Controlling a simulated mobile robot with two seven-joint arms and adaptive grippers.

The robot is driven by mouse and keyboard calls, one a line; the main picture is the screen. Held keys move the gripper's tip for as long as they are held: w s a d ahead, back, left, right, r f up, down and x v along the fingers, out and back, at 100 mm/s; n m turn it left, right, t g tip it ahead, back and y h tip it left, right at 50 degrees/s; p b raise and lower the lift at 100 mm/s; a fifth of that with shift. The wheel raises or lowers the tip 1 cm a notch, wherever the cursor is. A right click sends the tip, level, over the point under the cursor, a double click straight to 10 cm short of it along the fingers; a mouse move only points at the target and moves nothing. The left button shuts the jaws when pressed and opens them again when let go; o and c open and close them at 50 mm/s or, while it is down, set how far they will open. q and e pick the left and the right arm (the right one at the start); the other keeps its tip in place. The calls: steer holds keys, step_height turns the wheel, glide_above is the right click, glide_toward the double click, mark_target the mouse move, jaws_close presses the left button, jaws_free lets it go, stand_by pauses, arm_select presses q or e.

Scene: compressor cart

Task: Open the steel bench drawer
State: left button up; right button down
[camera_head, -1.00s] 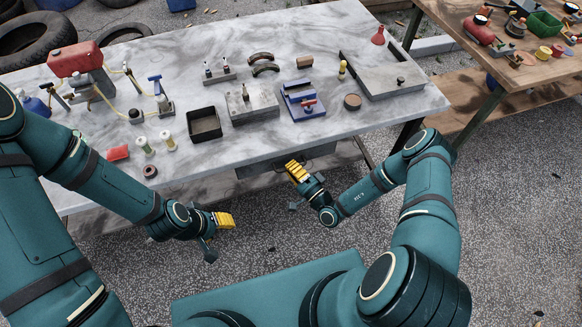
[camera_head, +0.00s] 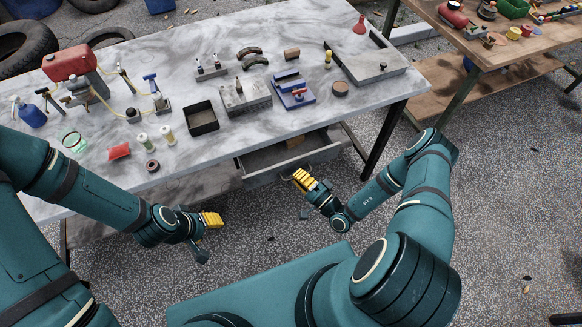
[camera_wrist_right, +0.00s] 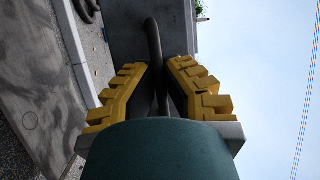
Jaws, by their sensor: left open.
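The steel bench drawer (camera_head: 262,160) under the front edge of the marble-topped bench is partly pulled out, and its inside shows from above. My right gripper (camera_head: 302,181) is at the drawer's front. In the right wrist view my right gripper (camera_wrist_right: 158,70) has its yellow fingers closed on the dark bar of the drawer handle (camera_wrist_right: 153,42). The drawer front (camera_wrist_right: 125,30) is just beyond it. My left gripper (camera_head: 213,220) is open and empty, in front of the bench, left of the drawer and apart from it.
The bench top (camera_head: 245,140) carries a black tray (camera_head: 202,117), a grey steel block (camera_head: 245,97), a blue fixture (camera_head: 293,92) and a red compressor (camera_head: 70,63). A wooden table (camera_head: 480,60) stands at right. The gravel floor before the drawer is clear.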

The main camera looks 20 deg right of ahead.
steer(key=s+p, duration=0.3)
steer(key=s, duration=0.9)
steer(key=shift+d, duration=0.1)
steer(key=c, duration=1.1)
jaws_free()
steer(key=shift+o, duration=0.2)
steer(key=shift+d, duration=0.1)
steer(key=v, duration=1.2)
